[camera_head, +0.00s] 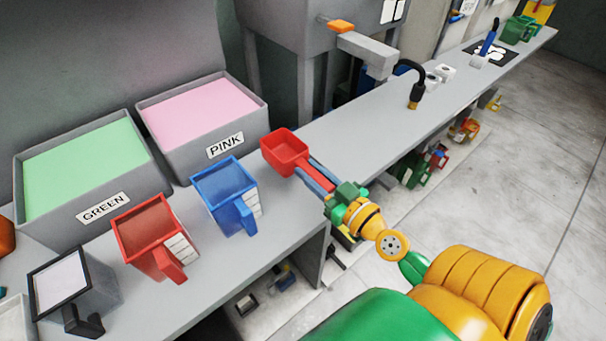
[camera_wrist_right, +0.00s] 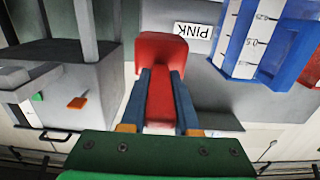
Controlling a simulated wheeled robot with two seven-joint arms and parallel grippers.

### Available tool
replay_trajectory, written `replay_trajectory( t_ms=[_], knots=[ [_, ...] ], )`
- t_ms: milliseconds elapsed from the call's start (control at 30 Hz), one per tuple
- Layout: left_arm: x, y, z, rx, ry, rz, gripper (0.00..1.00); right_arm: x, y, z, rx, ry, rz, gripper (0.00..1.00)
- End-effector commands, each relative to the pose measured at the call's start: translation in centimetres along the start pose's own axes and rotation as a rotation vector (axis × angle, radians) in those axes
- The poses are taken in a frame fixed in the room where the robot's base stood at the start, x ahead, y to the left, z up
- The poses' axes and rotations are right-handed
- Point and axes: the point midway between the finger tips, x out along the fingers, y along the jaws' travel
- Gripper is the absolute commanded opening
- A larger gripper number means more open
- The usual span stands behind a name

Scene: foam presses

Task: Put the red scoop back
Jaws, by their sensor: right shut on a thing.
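The red scoop (camera_head: 285,150) is a small square red cup with a red handle. My right gripper (camera_head: 318,178) is shut on its handle, the blue fingers on both sides of it. In the head view the scoop is over the grey bench, right of the pink bin; I cannot tell whether it touches the bench. In the right wrist view the scoop (camera_wrist_right: 162,60) points away from me between the two fingers (camera_wrist_right: 162,105), and its cup opening is not visible. My left gripper is not in view.
A pink bin (camera_head: 238,152) and a green bin (camera_head: 60,232) stand at the back. A blue jug (camera_head: 225,190), a red jug (camera_head: 150,235) and a dark-rimmed grey container (camera_head: 95,290) stand in front. The bench (camera_head: 365,125) is clear right of the scoop, up to a black hose (camera_head: 415,90).

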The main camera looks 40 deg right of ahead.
Motion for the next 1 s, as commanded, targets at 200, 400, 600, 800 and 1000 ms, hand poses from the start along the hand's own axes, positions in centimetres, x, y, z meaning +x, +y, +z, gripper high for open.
replay_trajectory(
  t_ms=[200, 400, 600, 800, 1000],
  knots=[
    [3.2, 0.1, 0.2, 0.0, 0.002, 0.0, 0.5, 3.0, 0.6, 4.2, 0.001, 0.001, 0.001, 0.0],
    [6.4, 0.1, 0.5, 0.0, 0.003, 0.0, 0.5, 3.6, 0.7, 8.0, 0.002, -0.002, 0.002, 0.0],
    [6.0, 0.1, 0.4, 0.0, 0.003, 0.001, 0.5, 3.6, 0.7, 7.6, 0.001, -0.004, 0.001, 0.0],
    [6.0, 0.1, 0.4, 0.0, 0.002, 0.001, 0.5, 3.6, 0.7, 7.6, 0.001, -0.004, 0.001, 0.6],
    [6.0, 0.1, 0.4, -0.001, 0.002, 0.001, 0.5, 3.6, 0.7, 7.6, 0.001, -0.003, 0.002, 0.6]
  ],
)
